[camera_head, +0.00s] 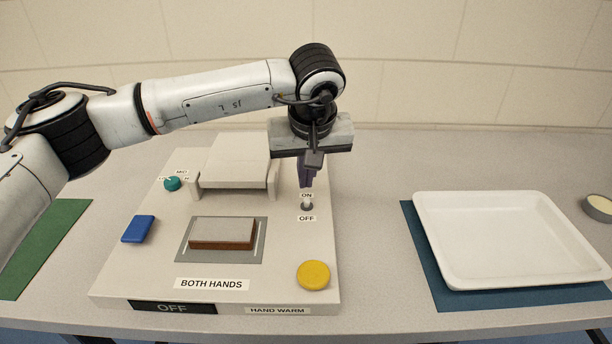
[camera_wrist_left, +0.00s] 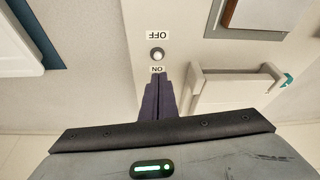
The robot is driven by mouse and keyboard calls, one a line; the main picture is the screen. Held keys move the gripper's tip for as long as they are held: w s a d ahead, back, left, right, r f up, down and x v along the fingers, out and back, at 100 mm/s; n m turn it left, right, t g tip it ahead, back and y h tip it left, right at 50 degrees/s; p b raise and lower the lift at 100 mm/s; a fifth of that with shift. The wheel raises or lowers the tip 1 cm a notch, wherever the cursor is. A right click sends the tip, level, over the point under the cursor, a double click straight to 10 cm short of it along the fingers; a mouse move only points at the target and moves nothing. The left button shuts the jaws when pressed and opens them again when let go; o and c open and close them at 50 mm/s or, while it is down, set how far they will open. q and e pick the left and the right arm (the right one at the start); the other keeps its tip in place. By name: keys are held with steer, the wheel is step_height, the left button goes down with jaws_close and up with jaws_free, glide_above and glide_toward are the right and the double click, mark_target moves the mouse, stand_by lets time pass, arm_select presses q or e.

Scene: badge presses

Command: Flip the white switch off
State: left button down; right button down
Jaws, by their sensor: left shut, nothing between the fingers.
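The white switch (camera_head: 307,202) stands on the right side of the press panel, between an ON label above and an OFF label (camera_head: 307,218) below. In the left wrist view the switch (camera_wrist_left: 157,54) shows as a round white tip between the same two labels, upside down. My left gripper (camera_head: 307,184) is shut and empty, its dark fingers pointing down just behind the switch, on the ON side. In the left wrist view the fingertips (camera_wrist_left: 158,80) end near the ON label, apart from the switch tip in the picture. My right gripper is not in view.
The press (camera_head: 120,280) carries a yellow button (camera_head: 313,275), a blue button (camera_head: 138,229), a teal knob (camera_head: 172,184) and a brown-edged block (camera_head: 222,233). A dark display reads OFF (camera_head: 172,308). A white tray (camera_head: 510,282) on a blue mat stands at the right.

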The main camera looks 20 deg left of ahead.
mark_target(308, 202)
arm_select(q)
steer(key=shift+r, duration=0.1)
